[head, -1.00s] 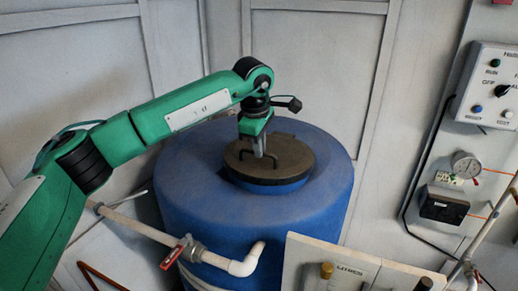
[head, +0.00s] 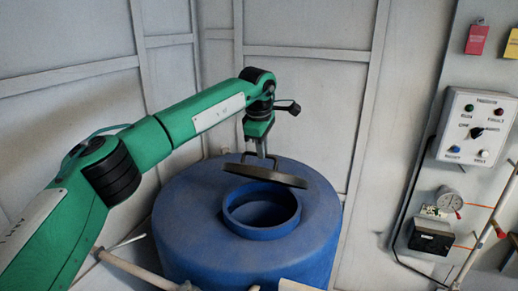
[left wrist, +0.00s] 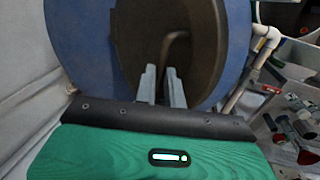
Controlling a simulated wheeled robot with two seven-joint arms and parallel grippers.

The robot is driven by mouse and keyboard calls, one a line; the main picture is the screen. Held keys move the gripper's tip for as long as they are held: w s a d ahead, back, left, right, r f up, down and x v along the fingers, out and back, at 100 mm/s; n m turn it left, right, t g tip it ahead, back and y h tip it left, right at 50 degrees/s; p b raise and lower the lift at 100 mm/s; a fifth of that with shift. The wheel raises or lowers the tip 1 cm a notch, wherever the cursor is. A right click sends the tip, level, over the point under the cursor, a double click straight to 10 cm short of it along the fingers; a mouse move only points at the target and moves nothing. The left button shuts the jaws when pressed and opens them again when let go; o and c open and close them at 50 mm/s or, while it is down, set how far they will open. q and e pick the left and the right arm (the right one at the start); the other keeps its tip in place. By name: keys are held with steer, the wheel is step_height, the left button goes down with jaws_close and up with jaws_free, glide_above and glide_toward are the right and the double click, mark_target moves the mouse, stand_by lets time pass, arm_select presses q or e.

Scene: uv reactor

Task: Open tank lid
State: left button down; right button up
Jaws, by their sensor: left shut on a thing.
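The blue tank (head: 190,215) stands in front of my left arm with its round top opening uncovered, showing a raised blue rim (head: 262,232). The dark round lid (head: 275,178) hangs tilted above the back of the opening, apart from the rim at the front. My left gripper (head: 261,152) is shut on the lid's handle (head: 236,158). In the left wrist view, the two grey fingers (left wrist: 160,88) sit at the curved handle (left wrist: 174,42), with the brown lid (left wrist: 205,60) behind. My right gripper is not in view.
A control box (head: 475,128) with knobs and lights is on the right wall, above a gauge (head: 449,200) and a black box (head: 430,237). White piping (left wrist: 268,40) runs beside the tank. Pale wall panels stand close behind the tank.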

arm_select(q)
steer(key=shift+w+f, duration=0.15)
steer(key=shift+f, duration=0.1)
